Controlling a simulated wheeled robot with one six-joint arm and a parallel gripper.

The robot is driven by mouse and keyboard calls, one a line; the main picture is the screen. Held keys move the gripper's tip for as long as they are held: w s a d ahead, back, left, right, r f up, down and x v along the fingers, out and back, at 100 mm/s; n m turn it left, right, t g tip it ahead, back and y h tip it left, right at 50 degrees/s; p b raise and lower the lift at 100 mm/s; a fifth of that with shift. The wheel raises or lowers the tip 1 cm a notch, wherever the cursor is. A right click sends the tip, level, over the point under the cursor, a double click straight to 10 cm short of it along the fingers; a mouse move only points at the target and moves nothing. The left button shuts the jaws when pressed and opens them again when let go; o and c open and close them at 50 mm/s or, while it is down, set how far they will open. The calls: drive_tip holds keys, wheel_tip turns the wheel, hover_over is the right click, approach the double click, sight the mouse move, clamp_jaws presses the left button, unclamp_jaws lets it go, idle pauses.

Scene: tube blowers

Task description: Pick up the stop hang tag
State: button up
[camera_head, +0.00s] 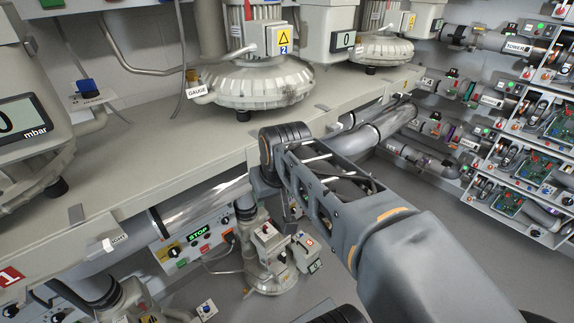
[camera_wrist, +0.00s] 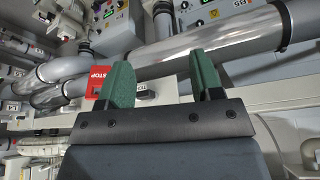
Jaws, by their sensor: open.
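The stop hang tag (camera_wrist: 99,79) is a red tag with white STOP lettering in the wrist view, left of centre. Part of it is hidden behind my gripper's left finger. My gripper (camera_wrist: 165,76) is open, with two green fingers spread apart and nothing held between them. The tag lies outside the gap, on the left finger's far side; whether that finger touches it I cannot tell. In the head view my arm reaches in from the lower right, and I cannot make out the fingers or the red tag there.
A shiny metal pipe (camera_wrist: 190,52) runs across behind the fingers. In the head view a long beige bench (camera_head: 130,165) carries several blowers, one a ribbed blower (camera_head: 262,82). Shelves of circuit boards (camera_head: 510,200) stand right.

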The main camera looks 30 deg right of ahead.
drive_tip(key=w+d+r+m+b, duration=0.1)
drive_tip(key=w+d+r, duration=0.2)
drive_tip(key=d, duration=0.2)
drive_tip(key=w+d+r+m+h+b, duration=0.1)
drive_tip(key=w+d+r, duration=0.15)
drive_tip(key=d, duration=0.35)
drive_tip(key=w+d+r+m+b, duration=0.1)
drive_tip(key=w+d+r+b, duration=0.15)
drive_tip(key=d, duration=0.25)
drive_tip(key=shift+w+d+r+p+x, duration=0.15)
drive_tip(key=shift+d+x, duration=0.1)
drive_tip(key=shift+x, duration=2)
drive_tip(key=shift+w+d+p+x, duration=0.1)
drive_tip(key=shift+d+p+x, duration=0.1)
drive_tip(key=shift+x, duration=2.05)
drive_tip(key=shift+w+d+r+p+x, duration=0.15)
drive_tip(key=shift+d+x, duration=0.1)
drive_tip(key=shift+x, duration=1.95)
drive_tip(key=shift+f, duration=0.1)
drive_tip(key=c, duration=0.6)
